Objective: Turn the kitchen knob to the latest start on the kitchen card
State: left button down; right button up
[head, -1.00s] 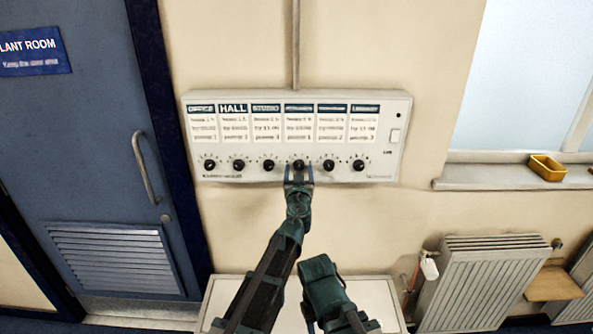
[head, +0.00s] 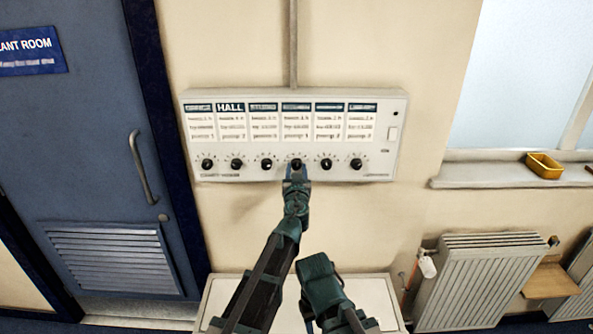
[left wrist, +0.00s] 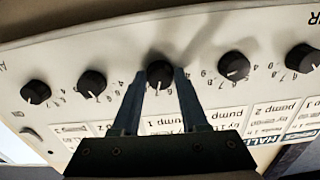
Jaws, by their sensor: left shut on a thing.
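A white control box (head: 215,175) on the wall carries a row of black knobs, each below a printed card. My left gripper (head: 296,172) is at the fourth knob from the left (head: 296,163). In the left wrist view, where the box appears upside down, my left gripper (left wrist: 160,84) is shut on this knob (left wrist: 160,72), one finger on each side. The card above it (head: 297,126) has a dark header too blurred to read as kitchen. Its small text is not legible, and the knob's pointer is hard to make out.
The neighbouring knobs (head: 266,164) and (head: 326,164) stand close on either side. A HALL card (head: 231,125) is legible. A blue door (head: 90,130) is at the left, a radiator (head: 480,280) and a sill with a yellow tray (head: 545,166) at the right.

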pick_arm(q)
jog(key=m, duration=0.5)
jog(key=shift+m, duration=0.3)
jog(key=m, duration=0.5)
jog(key=shift+m, duration=0.3)
dwell(0.3)
jog(key=shift+c, duration=2.2)
grip_release()
jog(key=shift+s+a, duration=0.1)
